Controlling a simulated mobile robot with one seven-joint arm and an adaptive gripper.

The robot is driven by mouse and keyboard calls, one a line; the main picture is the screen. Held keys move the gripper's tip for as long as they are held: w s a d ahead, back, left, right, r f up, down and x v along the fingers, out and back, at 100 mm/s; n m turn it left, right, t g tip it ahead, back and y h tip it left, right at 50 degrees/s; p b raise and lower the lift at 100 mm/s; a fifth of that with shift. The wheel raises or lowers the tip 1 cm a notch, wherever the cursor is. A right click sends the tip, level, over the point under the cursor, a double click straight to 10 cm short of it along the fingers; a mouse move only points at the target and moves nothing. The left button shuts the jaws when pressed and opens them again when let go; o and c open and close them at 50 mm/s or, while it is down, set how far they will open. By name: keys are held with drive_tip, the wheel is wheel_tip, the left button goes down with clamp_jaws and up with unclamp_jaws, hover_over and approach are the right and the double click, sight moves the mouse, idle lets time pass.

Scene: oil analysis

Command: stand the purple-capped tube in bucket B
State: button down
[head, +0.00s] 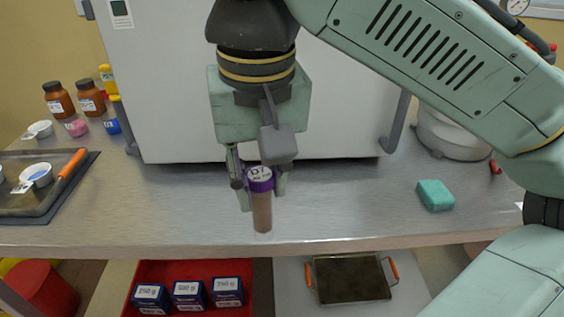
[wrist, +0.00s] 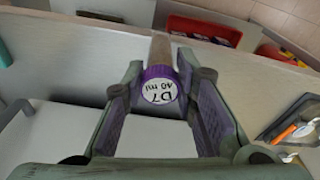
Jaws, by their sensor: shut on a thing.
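The purple-capped tube (head: 261,200) has a brown body and a white cap label reading D7. My gripper (head: 262,186) is shut on the tube at its cap and holds it upright over the front part of the steel bench. In the wrist view the cap (wrist: 160,88) sits between the two fingers of my gripper (wrist: 163,92). I cannot tell whether the tube's bottom touches the bench. I see nothing marked as bucket B in either view.
A large white cabinet (head: 180,100) stands behind my gripper. A dark tray (head: 40,210) lies at the left and a teal sponge (head: 435,195) at the right. Below the bench are a red bin (head: 200,271) with boxes and a tray with orange handles (head: 350,278).

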drive_tip(key=w+d+f+p, duration=0.1)
drive_tip(key=w+d+f, duration=0.1)
drive_tip(key=w, duration=0.3)
drive_tip(key=w+d+f, duration=0.2)
drive_tip(key=w, duration=0.3)
drive_tip(key=shift+w+f+p, duration=0.3)
drive_tip(key=shift+w+p, duration=0.05)
drive_tip(key=shift+f, duration=0.15)
drive_tip(key=c, duration=1.3)
unclamp_jaws()
